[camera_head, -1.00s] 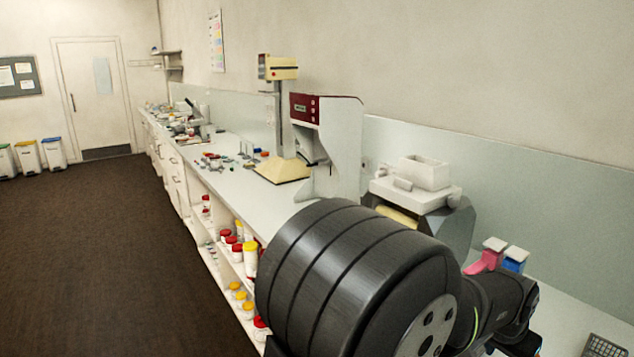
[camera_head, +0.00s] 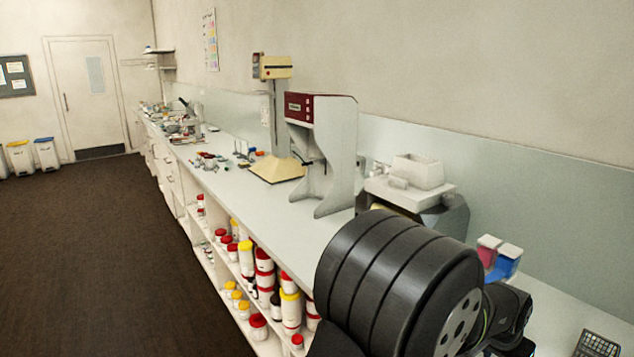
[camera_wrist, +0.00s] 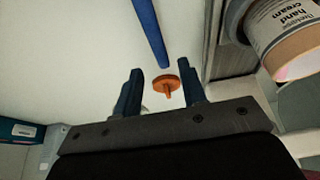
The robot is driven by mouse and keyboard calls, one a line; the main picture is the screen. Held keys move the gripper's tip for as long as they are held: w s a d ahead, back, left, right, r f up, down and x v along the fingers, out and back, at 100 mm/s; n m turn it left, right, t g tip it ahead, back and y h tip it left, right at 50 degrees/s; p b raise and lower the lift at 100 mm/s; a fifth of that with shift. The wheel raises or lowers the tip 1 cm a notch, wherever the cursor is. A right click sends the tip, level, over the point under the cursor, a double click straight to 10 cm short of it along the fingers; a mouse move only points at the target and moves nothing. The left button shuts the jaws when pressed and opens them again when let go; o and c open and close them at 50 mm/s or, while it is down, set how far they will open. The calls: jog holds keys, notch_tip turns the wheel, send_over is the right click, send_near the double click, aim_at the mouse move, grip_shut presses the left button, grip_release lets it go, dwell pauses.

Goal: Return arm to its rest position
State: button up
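In the wrist view, my gripper (camera_wrist: 162,90) shows two dark blue fingers set apart with a clear gap. An orange disc with a short stem (camera_wrist: 164,85) shows in line with the gap, seemingly beyond the fingers; I see no finger touching it. A blue rod (camera_wrist: 150,32) runs from the top edge down towards the orange disc. In the head view, my dark arm (camera_head: 400,285) fills the lower right over the counter, and the gripper itself is hidden.
The long counter (camera_head: 300,225) carries a red-topped machine (camera_head: 318,150), a scale-like stand (camera_head: 277,168) and a grey-white machine (camera_head: 415,185). Pink (camera_head: 488,250) and blue (camera_head: 508,262) pieces stand by my arm. A hand cream tub (camera_wrist: 282,35) is at the wrist view's upper right.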

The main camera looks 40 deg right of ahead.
jog(key=s+a+r, duration=0.5)
jog(key=s+r, duration=0.2)
jog(key=s, duration=0.3)
jog(key=w+n+t+h, duration=0.2)
jog(key=w+n+t, duration=0.15)
jog(key=w, duration=2.05)
jog(key=w+a+f+n+t, duration=0.1)
jog(key=w+a, duration=0.3)
jog(key=w, duration=0.6)
jog(key=w+a+f+n+t+h, duration=0.1)
jog(key=w+a+f+n, duration=0.1)
jog(key=w, duration=0.8)
jog(key=shift+w+a+f+t, duration=0.35)
jog(key=shift+a+f, duration=0.2)
jog(key=shift+a, duration=0.55)
